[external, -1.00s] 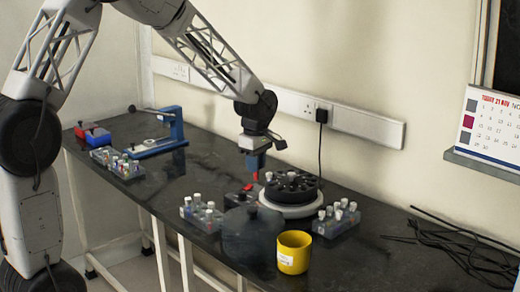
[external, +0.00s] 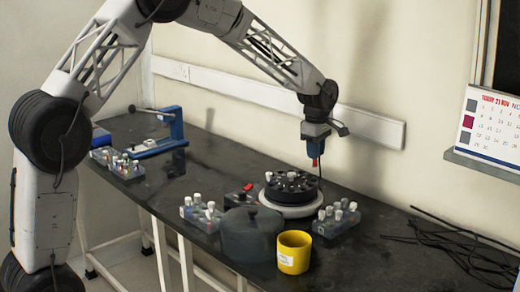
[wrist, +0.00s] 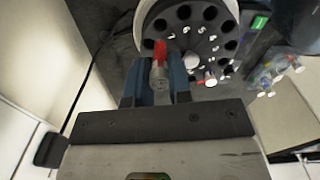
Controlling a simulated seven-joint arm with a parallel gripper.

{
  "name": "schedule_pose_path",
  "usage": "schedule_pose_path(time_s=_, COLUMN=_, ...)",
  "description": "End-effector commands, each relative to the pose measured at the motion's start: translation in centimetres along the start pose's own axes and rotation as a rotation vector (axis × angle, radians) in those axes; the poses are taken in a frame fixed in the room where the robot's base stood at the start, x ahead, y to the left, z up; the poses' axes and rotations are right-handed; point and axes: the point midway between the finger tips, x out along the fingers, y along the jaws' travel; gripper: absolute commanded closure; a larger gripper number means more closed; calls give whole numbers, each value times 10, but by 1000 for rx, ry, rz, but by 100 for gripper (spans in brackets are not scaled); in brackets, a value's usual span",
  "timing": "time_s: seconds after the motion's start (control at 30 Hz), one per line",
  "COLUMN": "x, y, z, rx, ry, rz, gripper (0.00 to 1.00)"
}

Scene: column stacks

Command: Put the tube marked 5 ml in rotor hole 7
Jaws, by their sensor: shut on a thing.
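My gripper (external: 315,160) is shut on a tube (wrist: 160,65) with a red part at one end and a grey cap facing the wrist camera. The red part also shows below the fingers in the external view. No volume mark on it is legible. The black rotor (external: 285,199) sits on a round white base (external: 286,211), with the gripper above its back right side. The held tube overlaps the rotor's edge in that view; I cannot tell which hole is number 7.
Racks of capped tubes stand left of the rotor (external: 203,224), right of it (external: 335,229) and at far left (external: 118,168). A dark rounded pot (external: 248,236) and a yellow mug (external: 294,252) stand in front. A blue stand (external: 172,128) is at back left; black cables (external: 450,240) lie at right.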

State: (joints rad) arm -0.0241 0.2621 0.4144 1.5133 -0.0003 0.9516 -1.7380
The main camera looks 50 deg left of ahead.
Motion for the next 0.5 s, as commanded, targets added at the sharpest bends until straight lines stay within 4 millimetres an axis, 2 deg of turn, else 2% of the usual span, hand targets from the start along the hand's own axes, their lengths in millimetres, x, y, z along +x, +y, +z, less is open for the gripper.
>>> schedule_pose_path(time_s=0.5, x=6, y=0, z=0, rx=0, ry=0, rz=0, gripper=100)
